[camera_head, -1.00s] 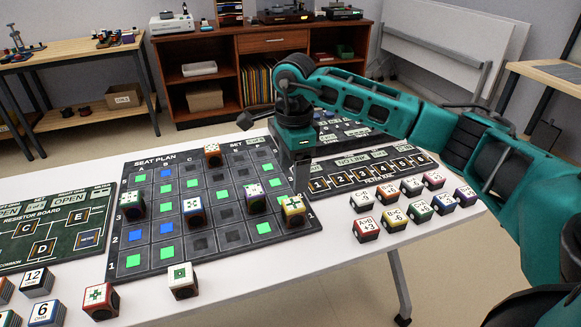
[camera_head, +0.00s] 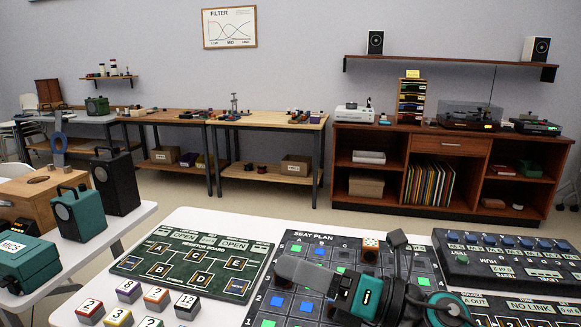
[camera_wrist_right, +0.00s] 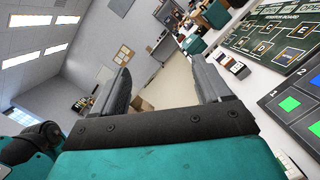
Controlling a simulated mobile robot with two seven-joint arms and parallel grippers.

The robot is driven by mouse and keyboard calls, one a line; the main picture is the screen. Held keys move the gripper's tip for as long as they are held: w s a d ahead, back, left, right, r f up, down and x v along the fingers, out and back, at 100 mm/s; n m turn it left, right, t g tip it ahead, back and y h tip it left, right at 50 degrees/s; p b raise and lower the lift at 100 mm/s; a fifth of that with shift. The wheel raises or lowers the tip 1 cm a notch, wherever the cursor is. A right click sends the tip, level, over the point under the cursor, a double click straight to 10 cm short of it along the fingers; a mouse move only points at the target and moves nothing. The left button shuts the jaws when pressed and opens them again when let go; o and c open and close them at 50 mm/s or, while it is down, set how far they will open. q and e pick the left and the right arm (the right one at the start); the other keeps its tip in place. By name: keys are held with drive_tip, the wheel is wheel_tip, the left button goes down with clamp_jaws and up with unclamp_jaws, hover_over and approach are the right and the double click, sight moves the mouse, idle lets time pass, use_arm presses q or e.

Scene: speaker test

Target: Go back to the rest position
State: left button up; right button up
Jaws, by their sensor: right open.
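My right gripper (camera_head: 290,268) is above the seat plan board (camera_head: 283,243) at the bottom of the head view, with its dark fingers toward the left. In the right wrist view the two fingers of this gripper (camera_wrist_right: 160,85) stand wide apart with nothing between them. One orange-edged cube (camera_head: 371,243) shows at the board's far edge. My left gripper is not in view.
The green resistor board (camera_head: 130,263) lies left of the seat plan, with several number cubes (camera_head: 129,291) in front. A black panel (camera_head: 455,270) lies at the right. Speakers (camera_head: 78,215) and a wooden box (camera_head: 40,195) stand on a white table at the left.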

drive_tip(key=w+d+r+m+t+h, duration=0.2)
drive_tip(key=d+m+t+h, duration=0.15)
drive_tip(key=m+t, duration=0.65)
drive_tip(key=s+d+f+m+h, duration=0.2)
drive_tip(key=d+f+m+h, duration=0.95)
drive_tip(key=m, duration=0.95)
drive_tip(key=s+d+f+m+g+h, duration=0.15)
drive_tip(key=s+f+m+g, duration=0.25)
drive_tip(key=s+f+g, duration=0.5)
drive_tip(key=s+d+f+m+g+h, duration=0.15)
drive_tip(key=s+f+m+g, duration=0.4)
drive_tip(key=s, duration=0.65)
use_arm(q)
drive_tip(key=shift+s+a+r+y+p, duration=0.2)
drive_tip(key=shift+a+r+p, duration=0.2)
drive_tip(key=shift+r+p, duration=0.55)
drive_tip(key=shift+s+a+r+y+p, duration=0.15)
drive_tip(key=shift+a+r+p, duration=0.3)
drive_tip(key=shift+p, duration=1)
use_arm(e)
drive_tip(key=w+a+f+n+t+y, duration=0.1)
drive_tip(key=w+a+f+t, duration=0.1)
drive_tip(key=w+f+t, duration=0.2)
drive_tip(key=shift+w+t+y, duration=0.4)
drive_tip(key=shift+w+t, duration=1.1)
drive_tip(key=shift+t, duration=0.45)
drive_tip(key=shift+f+n, duration=0.1)
drive_tip(key=shift+n, duration=0.15)
